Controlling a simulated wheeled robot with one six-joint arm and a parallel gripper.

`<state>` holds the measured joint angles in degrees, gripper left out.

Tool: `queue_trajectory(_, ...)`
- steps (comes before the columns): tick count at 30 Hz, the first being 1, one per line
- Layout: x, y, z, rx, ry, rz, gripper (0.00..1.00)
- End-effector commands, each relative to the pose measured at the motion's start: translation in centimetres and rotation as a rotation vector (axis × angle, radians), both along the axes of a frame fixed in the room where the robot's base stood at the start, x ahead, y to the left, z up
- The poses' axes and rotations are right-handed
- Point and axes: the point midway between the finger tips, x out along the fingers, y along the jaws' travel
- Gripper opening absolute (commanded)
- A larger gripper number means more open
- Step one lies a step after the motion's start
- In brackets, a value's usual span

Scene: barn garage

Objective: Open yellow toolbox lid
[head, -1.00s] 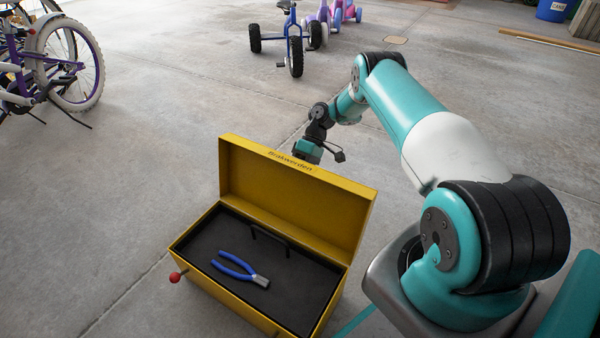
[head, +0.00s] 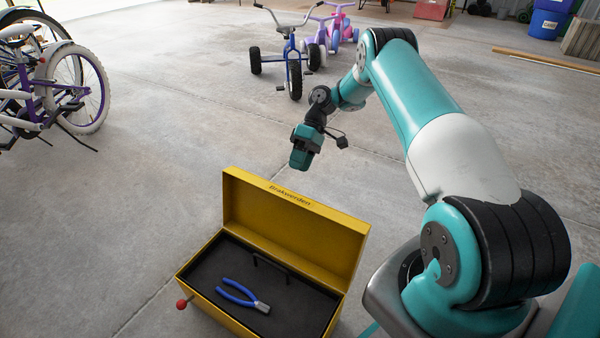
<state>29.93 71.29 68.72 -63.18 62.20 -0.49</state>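The yellow toolbox (head: 208,290) stands on the concrete floor, low in the middle of the head view. Its lid (head: 295,222) is raised and stands upright at the back edge. Blue-handled pliers (head: 240,293) lie in the dark interior beside a black handle (head: 270,263). A red knob (head: 182,304) sticks out at the toolbox's left front. My gripper (head: 299,160) hangs behind and above the raised lid, apart from it. Its fingers are too small and too much in line to tell whether they are open.
A white-and-purple bicycle (head: 88,95) stands at the left. A blue tricycle (head: 293,65) and a pink-purple ride-on toy (head: 335,35) stand at the back. The floor around the toolbox is clear.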

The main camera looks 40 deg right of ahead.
Motion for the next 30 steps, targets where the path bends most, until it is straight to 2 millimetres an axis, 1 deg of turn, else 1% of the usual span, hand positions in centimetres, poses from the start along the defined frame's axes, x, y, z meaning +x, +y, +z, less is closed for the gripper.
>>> queue_trajectory(1, 0.0, 0.0, 1.4, -0.001, 0.0, -0.001, 0.39)
queue_trajectory(3, 0.0, 0.0, 2.3, 0.0, 0.0, -0.001, 0.39)
queue_trajectory(7, 0.0, 0.0, 3.2, 0.0, 0.002, -0.001, 0.39)
queue_trajectory(11, 0.0, 0.0, 3.5, 0.0, 0.002, -0.002, 0.39)
queue_trajectory(30, -0.1, -0.2, 3.4, 0.0, 0.002, -0.004, 0.39)
